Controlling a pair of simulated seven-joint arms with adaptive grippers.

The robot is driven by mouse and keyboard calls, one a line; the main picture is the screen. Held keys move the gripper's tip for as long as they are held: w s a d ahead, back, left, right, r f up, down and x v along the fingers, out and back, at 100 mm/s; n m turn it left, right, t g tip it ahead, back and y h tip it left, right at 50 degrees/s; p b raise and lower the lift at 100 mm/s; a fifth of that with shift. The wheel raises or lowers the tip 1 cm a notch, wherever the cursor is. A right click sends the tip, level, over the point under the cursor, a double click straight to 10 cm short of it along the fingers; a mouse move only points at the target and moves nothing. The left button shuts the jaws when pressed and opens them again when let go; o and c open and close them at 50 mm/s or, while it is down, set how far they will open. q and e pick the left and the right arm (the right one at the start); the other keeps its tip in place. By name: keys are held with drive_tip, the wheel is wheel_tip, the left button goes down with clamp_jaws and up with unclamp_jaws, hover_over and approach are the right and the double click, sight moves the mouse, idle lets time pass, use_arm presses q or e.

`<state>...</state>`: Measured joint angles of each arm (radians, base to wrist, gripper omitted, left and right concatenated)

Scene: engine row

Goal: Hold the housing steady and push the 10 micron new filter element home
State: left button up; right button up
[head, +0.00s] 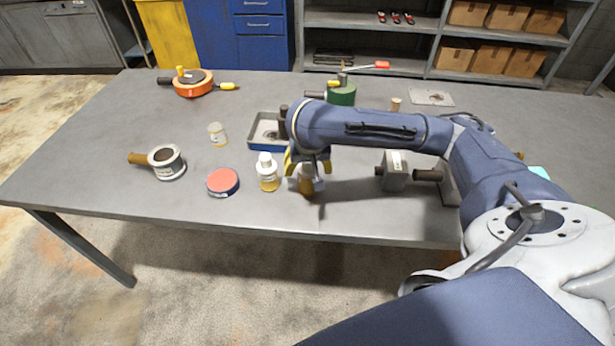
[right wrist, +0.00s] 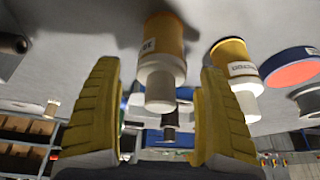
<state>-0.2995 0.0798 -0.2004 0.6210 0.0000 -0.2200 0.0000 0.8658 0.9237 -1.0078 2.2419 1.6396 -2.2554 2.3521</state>
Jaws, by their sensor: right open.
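My right gripper (head: 305,180) is open above the front middle of the table. Its yellow fingers stand either side of an amber bottle (head: 307,186) with a white cap; the bottle also shows between the fingers in the right wrist view (right wrist: 163,55). No firm contact is visible. A grey open cup (head: 166,172) with a brown side handle stands at the left; a grey block (head: 396,181) with brown handles stands right of the gripper. I cannot tell which is the housing, nor identify the 10 micron filter element. My left gripper is out of view.
A second white-capped bottle (head: 267,184) stands just left of the gripper. Further left are a red-topped blue tin (head: 223,184) and a small jar (head: 217,139). A blue-edged tray (head: 255,147) lies behind. An orange round part (head: 193,90) sits far left. The front-left tabletop is clear.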

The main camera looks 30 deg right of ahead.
sight(307, 172)
drive_tip(key=shift+x, duration=2.5)
drive_tip(key=shift+o, duration=0.2)
drive_tip(key=shift+a, duration=0.1)
drive_tip(key=shift+s, duration=0.1)
drive_tip(key=c, duration=1.4)
drive_tip(key=shift+c, duration=0.2)
